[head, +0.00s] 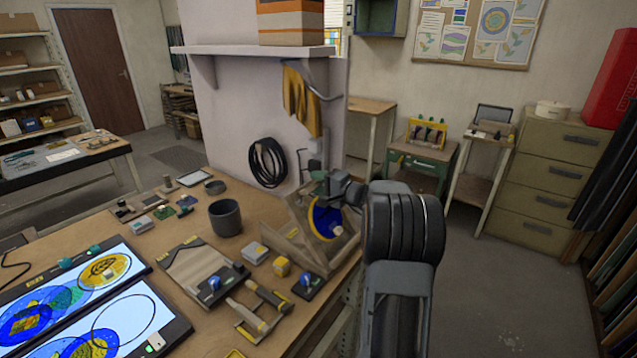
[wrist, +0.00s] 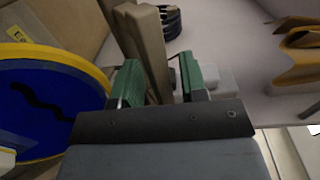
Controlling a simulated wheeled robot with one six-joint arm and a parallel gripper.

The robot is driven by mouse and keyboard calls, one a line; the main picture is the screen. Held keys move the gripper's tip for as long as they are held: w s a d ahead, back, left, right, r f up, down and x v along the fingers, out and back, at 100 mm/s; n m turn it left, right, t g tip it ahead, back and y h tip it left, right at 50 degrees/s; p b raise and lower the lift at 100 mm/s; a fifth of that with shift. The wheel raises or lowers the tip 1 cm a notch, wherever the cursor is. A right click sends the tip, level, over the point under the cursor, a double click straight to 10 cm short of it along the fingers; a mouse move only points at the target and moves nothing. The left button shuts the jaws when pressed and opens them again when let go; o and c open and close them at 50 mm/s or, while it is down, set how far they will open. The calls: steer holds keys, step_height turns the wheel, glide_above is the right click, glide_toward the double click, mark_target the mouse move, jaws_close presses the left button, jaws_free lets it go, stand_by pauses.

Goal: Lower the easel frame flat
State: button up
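The wooden easel frame (head: 298,222) stands tilted up near the right edge of the workbench, with a round blue and yellow glass panel (head: 325,217) on it. My gripper (head: 320,188) is at the frame's upper part. In the wrist view, my gripper's two green fingers (wrist: 160,80) are apart. A wooden bar (wrist: 150,45), apparently the frame's edge, runs between them. The bar lies close to the left finger, with a gap to the right finger. The glass panel shows at the left (wrist: 45,105). My arm hides part of the frame in the head view.
A black coil (head: 267,163) hangs on the wall behind. Floor right of my arm is clear.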

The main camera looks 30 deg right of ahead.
steer(key=shift+c, duration=0.3)
jaws_close()
stand_by(0.3)
